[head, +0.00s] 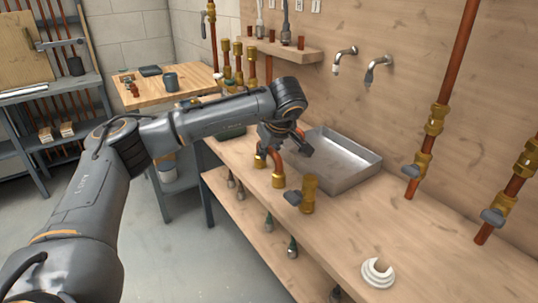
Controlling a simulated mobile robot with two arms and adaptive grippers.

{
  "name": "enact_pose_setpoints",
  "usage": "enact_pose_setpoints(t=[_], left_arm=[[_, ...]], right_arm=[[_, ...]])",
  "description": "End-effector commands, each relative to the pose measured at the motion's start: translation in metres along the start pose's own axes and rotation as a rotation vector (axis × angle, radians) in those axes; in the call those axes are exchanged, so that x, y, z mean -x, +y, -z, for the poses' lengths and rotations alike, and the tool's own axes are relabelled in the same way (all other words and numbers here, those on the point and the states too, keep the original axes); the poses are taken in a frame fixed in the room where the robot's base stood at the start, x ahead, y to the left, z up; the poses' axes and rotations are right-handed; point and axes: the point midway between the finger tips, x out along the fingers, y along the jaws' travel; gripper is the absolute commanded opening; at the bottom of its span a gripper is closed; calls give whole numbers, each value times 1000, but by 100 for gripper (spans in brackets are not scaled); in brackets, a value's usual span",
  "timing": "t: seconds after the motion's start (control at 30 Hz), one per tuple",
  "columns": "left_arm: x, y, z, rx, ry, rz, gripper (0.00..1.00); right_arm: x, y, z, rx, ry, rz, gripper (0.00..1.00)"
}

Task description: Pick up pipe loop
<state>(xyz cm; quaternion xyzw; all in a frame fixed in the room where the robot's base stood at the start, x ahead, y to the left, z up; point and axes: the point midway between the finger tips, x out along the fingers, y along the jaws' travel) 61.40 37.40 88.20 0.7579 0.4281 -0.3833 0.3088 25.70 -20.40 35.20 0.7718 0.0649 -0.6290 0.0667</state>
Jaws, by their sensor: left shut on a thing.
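The pipe loop (276,161) is a copper bend with brass ends, near the left front part of the wooden bench (345,218). My left gripper (288,146) is over the loop, pointing down, and is shut on it. The gripper hides the top of the loop. I cannot tell whether its brass ends touch the bench. My right gripper is not in view.
A grey metal tray (345,160) lies just right of the left gripper. A brass valve with a grey handle (308,192) stands close in front. A white ring-shaped part (378,272) lies at the front. Copper pipes (436,118) run up the right wall.

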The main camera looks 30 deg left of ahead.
Motion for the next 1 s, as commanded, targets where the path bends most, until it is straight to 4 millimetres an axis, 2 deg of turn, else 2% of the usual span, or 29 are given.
enact_pose_setpoints(t=[0.17,0.3,0.37,0.63,0.8,1.0], left_arm=[[8,2,5,1,1,-3,0],[24,5,15,3,2,-4,0],[32,3,20,4,2,-4,0],[91,-40,51,4,3,-5,0],[111,-81,58,3,3,-2,0],[128,-109,65,1,2,-1,0]], right_arm=[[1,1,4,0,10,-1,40],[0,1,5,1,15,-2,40],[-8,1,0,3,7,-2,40],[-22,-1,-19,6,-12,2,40],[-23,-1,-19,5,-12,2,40],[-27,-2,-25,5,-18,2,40]])
